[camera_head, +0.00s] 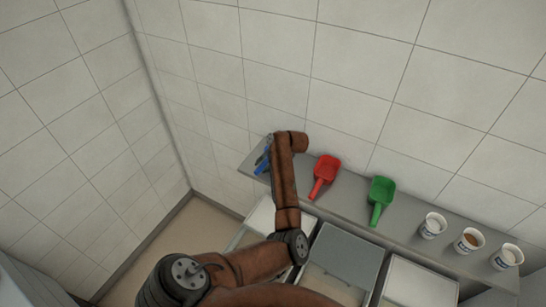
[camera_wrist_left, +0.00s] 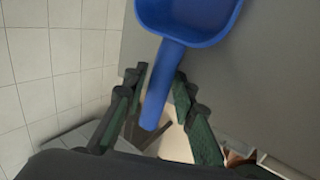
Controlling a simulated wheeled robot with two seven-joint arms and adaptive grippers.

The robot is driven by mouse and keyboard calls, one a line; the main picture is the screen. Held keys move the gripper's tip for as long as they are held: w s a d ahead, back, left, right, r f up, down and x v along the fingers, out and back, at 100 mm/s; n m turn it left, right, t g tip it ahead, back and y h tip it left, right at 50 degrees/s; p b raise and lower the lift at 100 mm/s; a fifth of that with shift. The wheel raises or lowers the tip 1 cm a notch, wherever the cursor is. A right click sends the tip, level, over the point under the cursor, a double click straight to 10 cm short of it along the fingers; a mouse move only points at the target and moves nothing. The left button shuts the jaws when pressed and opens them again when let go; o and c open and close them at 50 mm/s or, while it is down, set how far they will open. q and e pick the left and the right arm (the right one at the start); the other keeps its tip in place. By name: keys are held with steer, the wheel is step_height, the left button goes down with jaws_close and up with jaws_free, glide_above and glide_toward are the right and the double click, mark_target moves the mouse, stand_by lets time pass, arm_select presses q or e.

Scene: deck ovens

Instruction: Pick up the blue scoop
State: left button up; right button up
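The blue scoop (camera_head: 262,167) lies at the left end of the grey wall shelf, partly hidden by my left arm in the head view. In the left wrist view, the blue scoop (camera_wrist_left: 165,75) has its bowl at the top and its handle pointing down between my fingers. My left gripper (camera_wrist_left: 159,82) is open, with one dark green finger on each side of the handle. A gap shows on the left of the handle; the right finger looks very close to it, and I cannot tell whether it touches. My right gripper is in neither view.
A red scoop (camera_head: 326,173) and a green scoop (camera_head: 381,198) lie further right on the shelf (camera_head: 350,198). Several white cups (camera_head: 433,225) stand at its right end. Open bins (camera_head: 345,256) stand below it. Tiled walls close off the back and left.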

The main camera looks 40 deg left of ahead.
arm_select(q)
jaws_close()
steer(key=shift+r, duration=0.1)
